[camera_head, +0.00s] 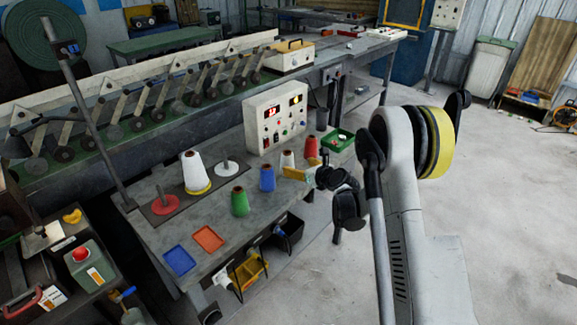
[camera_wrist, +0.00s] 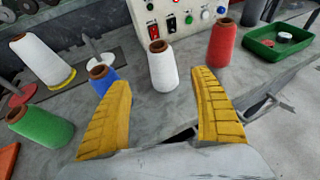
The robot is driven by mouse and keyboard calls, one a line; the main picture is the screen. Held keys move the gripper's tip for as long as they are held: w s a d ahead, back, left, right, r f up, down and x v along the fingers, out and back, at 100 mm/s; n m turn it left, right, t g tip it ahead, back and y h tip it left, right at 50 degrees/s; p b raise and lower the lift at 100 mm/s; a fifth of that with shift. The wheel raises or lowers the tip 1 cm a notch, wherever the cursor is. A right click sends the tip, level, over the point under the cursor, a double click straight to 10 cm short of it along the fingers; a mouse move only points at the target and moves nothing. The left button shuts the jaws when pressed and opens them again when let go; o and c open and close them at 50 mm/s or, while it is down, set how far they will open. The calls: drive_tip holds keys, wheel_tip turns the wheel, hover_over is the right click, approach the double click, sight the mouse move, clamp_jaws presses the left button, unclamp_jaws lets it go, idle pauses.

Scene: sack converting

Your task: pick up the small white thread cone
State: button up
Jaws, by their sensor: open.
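The small white thread cone (camera_head: 287,159) stands upright on the grey workbench, between the blue cone and the red cone. In the wrist view the small white cone (camera_wrist: 162,70) shows between the tips of my open yellow fingers, with its brown top rim facing up. My gripper (camera_wrist: 163,92) is open and empty, on the near side of the cone, with no visible contact. In the head view my gripper (camera_head: 296,174) is at the bench's front edge; one yellow finger shows and partly hides the cone's base.
A blue cone (camera_wrist: 101,78) stands close left and a red cone (camera_wrist: 221,43) to the right. A green cone (camera_wrist: 40,126) and a larger white cone (camera_wrist: 42,60) stand further left. The control box (camera_head: 276,118) stands behind. A green tray (camera_head: 337,140) lies right.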

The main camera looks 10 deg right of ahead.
sight(290, 162)
drive_tip(key=b+x, duration=0.1)
drive_tip(key=x, duration=0.3)
drive_tip(key=shift+w+f, duration=0.2)
drive_tip(key=shift+f, duration=0.1)
drive_tip(key=b+x, duration=0.2)
drive_tip(key=x, duration=0.4)
drive_tip(key=shift+w+d, duration=0.1)
drive_tip(key=shift+d, duration=0.05)
drive_tip(key=shift+r, duration=0.1)
drive_tip(key=c, duration=1.4)
